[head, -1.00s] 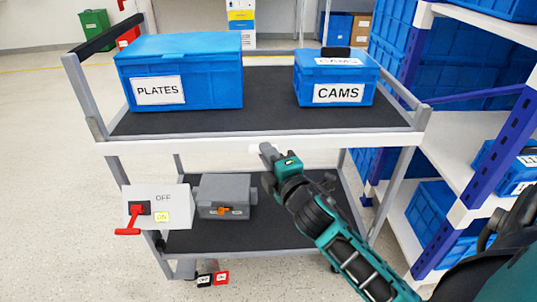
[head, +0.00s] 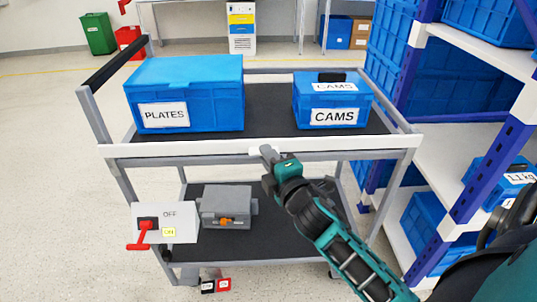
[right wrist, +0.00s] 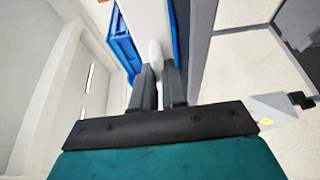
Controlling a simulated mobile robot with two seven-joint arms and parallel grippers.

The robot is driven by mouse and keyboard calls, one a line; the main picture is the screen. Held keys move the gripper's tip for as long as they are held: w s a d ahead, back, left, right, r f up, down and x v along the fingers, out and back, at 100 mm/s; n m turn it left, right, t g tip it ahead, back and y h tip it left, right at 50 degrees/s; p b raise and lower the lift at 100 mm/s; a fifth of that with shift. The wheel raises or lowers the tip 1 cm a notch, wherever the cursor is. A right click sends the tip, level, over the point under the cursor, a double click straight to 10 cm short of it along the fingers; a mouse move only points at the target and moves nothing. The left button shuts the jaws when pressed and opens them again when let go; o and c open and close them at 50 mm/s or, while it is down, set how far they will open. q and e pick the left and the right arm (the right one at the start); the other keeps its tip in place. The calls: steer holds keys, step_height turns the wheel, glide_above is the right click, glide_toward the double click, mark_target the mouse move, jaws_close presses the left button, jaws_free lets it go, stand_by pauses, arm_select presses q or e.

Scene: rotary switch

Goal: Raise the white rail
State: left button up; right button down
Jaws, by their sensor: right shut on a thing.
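The white rail (head: 350,143) is a long bar along the front of the cart's top shelf (head: 265,95). It looks close to level, with the grey shelf edge (head: 360,154) showing just below it. My right gripper (head: 265,154) comes up from the lower right and is shut on the rail near its middle. In the right wrist view, a white rounded piece (right wrist: 155,52) shows at the fingertips (right wrist: 158,72); the exact contact is partly hidden. My left gripper is not in view.
A blue PLATES box (head: 185,93) and a blue CAMS box (head: 330,100) stand behind the rail. A switch panel (head: 165,223) with a red handle hangs at the lower left. A grey box (head: 226,206) is on the lower shelf. Shelving (head: 495,110) bounds the right.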

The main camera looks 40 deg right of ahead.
steer(key=shift+r, duration=0.4)
steer(key=c, duration=1.4)
jaws_free()
steer(key=shift+o, duration=1.2)
steer(key=shift+f, duration=0.1)
steer(key=s+a, duration=0.2)
steer(key=s, duration=1)
steer(key=shift+s, duration=0.35)
